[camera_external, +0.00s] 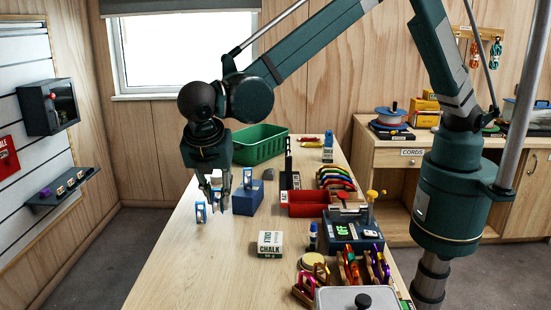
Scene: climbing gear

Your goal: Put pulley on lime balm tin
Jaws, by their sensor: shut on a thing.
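My gripper (220,203) points down over the left part of the bench, left of a blue box. It is shut on a small bluish thing, mostly hidden by the fingers, that looks like the pulley (216,196). A similar blue-and-white piece (201,212) is just left of the fingers, and another (248,178) is at the blue box. A round tin with a pale yellow-green lid, which looks like the lime balm tin (314,261), sits near the front right of the bench, behind the carabiner rack. Its label cannot be read.
A chalk box (270,244) stands between my gripper and the tin. The front left is clear.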

